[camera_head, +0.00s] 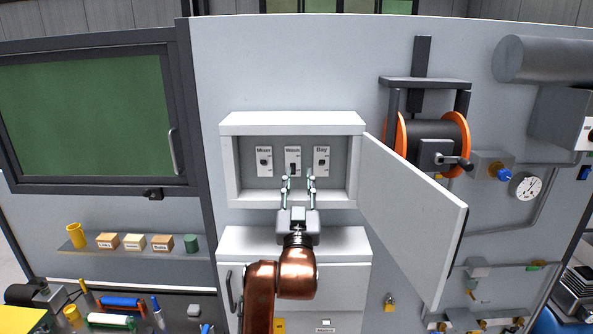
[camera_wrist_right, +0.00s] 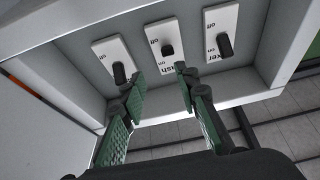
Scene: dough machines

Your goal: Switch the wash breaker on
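The wash breaker (camera_head: 293,161) is the middle of three switches in an open wall box; it also shows in the wrist view (camera_wrist_right: 167,50). Its dark lever sits lower on its plate than its neighbours' levers in the head view, towards the "off" mark in the wrist view. My right gripper (camera_head: 298,179) is open and empty just in front of and below this breaker. In the wrist view its green-padded fingers (camera_wrist_right: 159,74) are spread on either side of the line to the lever, with no visible contact. My left gripper is not in view.
The mixer breaker (camera_head: 264,162) and bay breaker (camera_head: 321,160) flank the wash breaker closely. The white box (camera_head: 230,170) has raised walls around them. Its door (camera_head: 412,222) hangs open to the right. A reel with orange flanges (camera_head: 402,135) is beyond the door.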

